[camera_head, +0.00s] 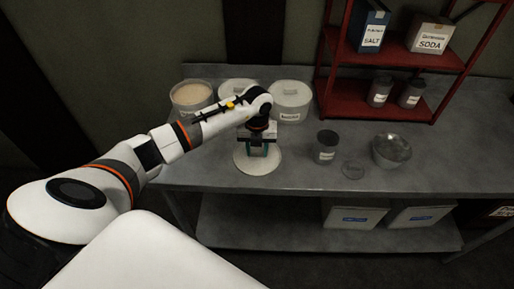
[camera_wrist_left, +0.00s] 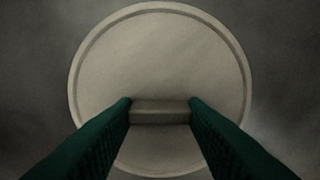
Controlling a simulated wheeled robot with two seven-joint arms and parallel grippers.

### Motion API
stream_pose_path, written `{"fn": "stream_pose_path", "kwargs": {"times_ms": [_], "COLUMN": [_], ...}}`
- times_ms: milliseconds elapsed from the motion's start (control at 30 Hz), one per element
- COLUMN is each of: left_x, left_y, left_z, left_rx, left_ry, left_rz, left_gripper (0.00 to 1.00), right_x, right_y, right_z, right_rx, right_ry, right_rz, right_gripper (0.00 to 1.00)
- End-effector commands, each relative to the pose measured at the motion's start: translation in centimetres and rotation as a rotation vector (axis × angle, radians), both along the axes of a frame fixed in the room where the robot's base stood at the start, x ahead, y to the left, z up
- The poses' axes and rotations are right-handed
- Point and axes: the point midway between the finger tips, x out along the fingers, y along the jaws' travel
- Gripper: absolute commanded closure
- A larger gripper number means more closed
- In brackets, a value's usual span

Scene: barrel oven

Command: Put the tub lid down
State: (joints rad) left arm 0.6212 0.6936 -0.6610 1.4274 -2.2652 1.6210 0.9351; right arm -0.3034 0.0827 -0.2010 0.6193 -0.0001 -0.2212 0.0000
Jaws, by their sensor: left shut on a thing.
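The round off-white tub lid (camera_head: 246,167) is at the bench top near its front edge, in the head view. It lies level, and I cannot tell whether it touches the surface. My left gripper (camera_head: 258,151) points down above it and is shut on its raised handle. In the left wrist view the green fingers (camera_wrist_left: 160,112) stand on either side of the handle, with the lid's disc (camera_wrist_left: 160,55) beyond. An open tub (camera_head: 191,97) with pale contents stands at the back left. My right gripper is not in view.
Two lidded tubs (camera_head: 291,101) stand beside the open one, one partly behind my arm. The bench's right part is bare.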

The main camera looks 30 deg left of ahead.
Motion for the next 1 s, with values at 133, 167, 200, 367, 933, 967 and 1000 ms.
{"fn": "stream_pose_path", "kwargs": {"times_ms": [133, 167, 200, 367, 933, 967, 1000], "left_x": [0.0, 0.0, 0.0, 0.0, 0.2, 0.1, 0.1], "left_y": [0.0, 0.0, 0.0, 0.0, 0.1, 0.0, 0.0], "left_z": [-0.2, -0.2, -0.2, -0.2, 6.7, 7.4, 8.2], "left_rx": [0.000, 0.000, 0.000, 0.000, 0.001, 0.001, 0.000], "left_ry": [0.000, 0.000, 0.000, 0.000, -0.006, -0.008, -0.006], "left_rz": [0.000, 0.000, 0.000, 0.000, -0.001, -0.001, 0.000], "left_gripper": [0.53, 0.48, 0.41, 0.39, 0.39, 0.39, 0.39], "right_x": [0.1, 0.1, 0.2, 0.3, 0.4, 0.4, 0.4], "right_y": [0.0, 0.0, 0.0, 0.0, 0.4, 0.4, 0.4], "right_z": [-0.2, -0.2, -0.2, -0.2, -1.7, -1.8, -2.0], "right_rx": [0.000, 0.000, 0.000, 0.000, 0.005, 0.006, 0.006], "right_ry": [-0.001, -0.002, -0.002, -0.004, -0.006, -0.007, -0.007], "right_rz": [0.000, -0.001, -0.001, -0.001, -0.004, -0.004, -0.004], "right_gripper": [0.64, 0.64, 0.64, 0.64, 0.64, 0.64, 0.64]}}
